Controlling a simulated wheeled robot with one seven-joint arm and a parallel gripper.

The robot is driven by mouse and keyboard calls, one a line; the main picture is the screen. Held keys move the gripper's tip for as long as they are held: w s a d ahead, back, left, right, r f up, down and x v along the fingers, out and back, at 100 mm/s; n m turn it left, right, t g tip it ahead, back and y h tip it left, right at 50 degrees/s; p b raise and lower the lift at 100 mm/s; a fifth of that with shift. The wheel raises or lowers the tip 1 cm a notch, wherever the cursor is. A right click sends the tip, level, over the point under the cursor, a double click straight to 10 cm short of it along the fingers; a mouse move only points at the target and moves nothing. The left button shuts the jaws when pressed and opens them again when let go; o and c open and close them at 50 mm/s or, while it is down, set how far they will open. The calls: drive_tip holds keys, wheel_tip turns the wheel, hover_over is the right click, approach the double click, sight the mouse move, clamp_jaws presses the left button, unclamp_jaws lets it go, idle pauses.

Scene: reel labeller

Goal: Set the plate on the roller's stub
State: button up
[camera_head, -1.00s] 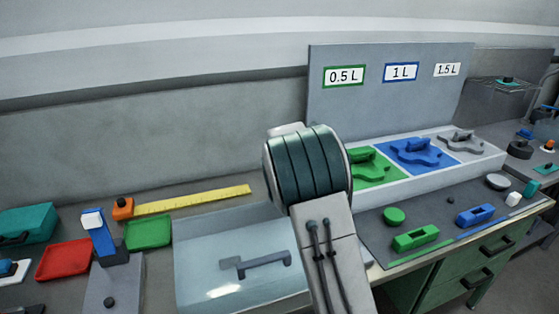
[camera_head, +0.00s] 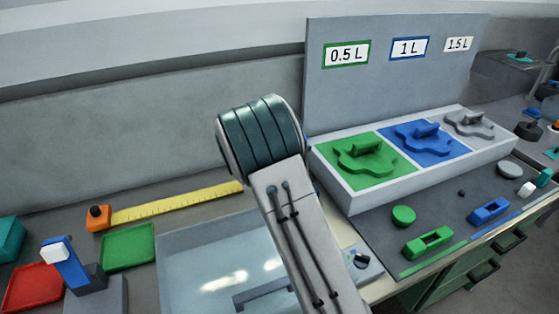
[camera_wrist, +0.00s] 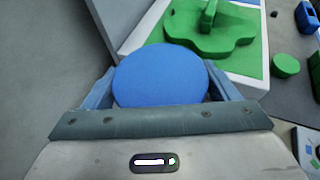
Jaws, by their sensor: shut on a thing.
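The plate, a blue round disc (camera_wrist: 160,72), shows face-on in the wrist view. My gripper (camera_wrist: 160,88) is shut on it, with one finger at each side. The plate is in the air, left of and nearer than the green field. In the head view my arm hides the gripper and the plate. I cannot make out for sure which part is the roller's stub; a blue and white upright piece (camera_head: 64,262) stands on a dark base at the lower left.
A white-edged tray (camera_head: 350,197) holds green, blue and grey lobed shapes below a labelled panel (camera_head: 395,85). A dark mat (camera_head: 450,222) carries a green disc (camera_head: 403,215), a green block (camera_head: 428,242) and a blue block (camera_head: 489,210). A clear-lidded box (camera_head: 200,262) stands left of my arm.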

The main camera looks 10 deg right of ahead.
drive_tip(key=a+f, duration=0.1)
drive_tip(key=a, duration=0.1)
drive_tip(key=s+a+f+p, duration=0.1)
drive_tip(key=a, duration=0.1)
drive_tip(key=shift+a+f, duration=0.1)
drive_tip(key=shift+f, duration=0.25)
wheel_tip(320, 180, down, 4)
drive_tip(key=shift+r+p, duration=0.15)
drive_tip(key=shift+p, duration=0.35)
drive_tip(key=shift+f, duration=0.2)
drive_tip(key=shift+f+b, duration=0.55)
drive_tip(key=shift+b, duration=0.1)
drive_tip(key=o, duration=1)
drive_tip(key=shift+c, duration=0.2)
drive_tip(key=shift+r, duration=0.1)
